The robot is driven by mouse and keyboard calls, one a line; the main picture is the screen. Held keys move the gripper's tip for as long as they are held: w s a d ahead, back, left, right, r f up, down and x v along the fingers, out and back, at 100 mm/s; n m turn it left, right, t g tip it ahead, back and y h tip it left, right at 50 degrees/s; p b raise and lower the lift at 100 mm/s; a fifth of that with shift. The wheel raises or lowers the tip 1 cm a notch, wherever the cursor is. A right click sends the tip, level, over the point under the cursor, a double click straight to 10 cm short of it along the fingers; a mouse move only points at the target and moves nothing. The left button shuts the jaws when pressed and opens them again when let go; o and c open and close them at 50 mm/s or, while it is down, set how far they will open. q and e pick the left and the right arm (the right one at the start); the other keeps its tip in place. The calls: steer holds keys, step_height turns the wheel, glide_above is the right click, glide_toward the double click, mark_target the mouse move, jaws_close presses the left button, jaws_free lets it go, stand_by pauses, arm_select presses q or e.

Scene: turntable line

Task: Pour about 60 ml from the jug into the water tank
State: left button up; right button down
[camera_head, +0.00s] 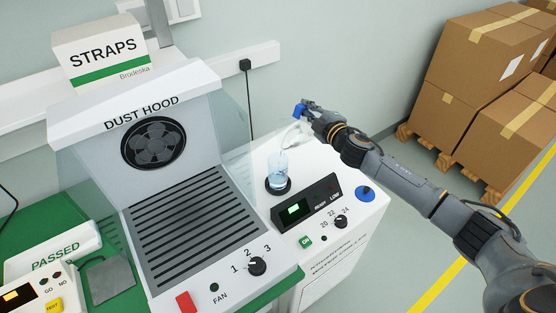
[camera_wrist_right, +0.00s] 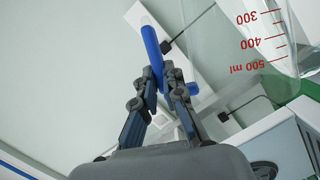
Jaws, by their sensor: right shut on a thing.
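My right gripper (camera_head: 307,108) is shut on the blue handle of the jug (camera_wrist_right: 263,25). The jug is clear with red ml marks, and in the wrist view its wall shows beside the fingers (camera_wrist_right: 167,82). In the head view the jug is faint, below and left of the gripper, and looks tilted. The water tank (camera_head: 278,172) is a small clear vessel with pale blue water, standing on the white cabinet just below the jug. I cannot tell whether water is flowing. My left gripper is not in view.
The cabinet top (camera_head: 327,166) has a display panel (camera_head: 305,204), a dial (camera_head: 340,222) and a blue round cap (camera_head: 365,194). A dust hood (camera_head: 150,140) stands to the left. Stacked cartons (camera_head: 480,110) on pallets stand at right. The floor between is clear.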

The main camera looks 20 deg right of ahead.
steer(key=shift+s+a+n+b, duration=0.2)
steer(key=shift+a+n+b, duration=0.15)
steer(key=shift+b, duration=0.35)
stand_by(1.2)
steer(key=p, duration=0.2)
steer(key=w+d+r+m+p, duration=0.1)
steer(key=p, duration=0.1)
steer(key=shift+d+m, duration=0.25)
steer(key=shift+d, duration=0.05)
steer(key=f, duration=0.1)
steer(key=m, duration=0.1)
steer(key=w+d+f+g, duration=0.1)
steer(key=shift+f+p, duration=0.3)
steer(key=shift+f, duration=0.15)
steer(key=shift+w+d+f+m+p, duration=0.25)
steer(key=shift+d+f+m+p, duration=0.1)
steer(key=shift+f+m+p, duration=0.2)
steer(key=shift+f+y, duration=0.25)
steer(key=shift+y, duration=0.15)
steer(key=shift+w+d+m+g, duration=0.1)
steer(key=shift+m+g, duration=0.15)
steer(key=shift+g, duration=0.05)
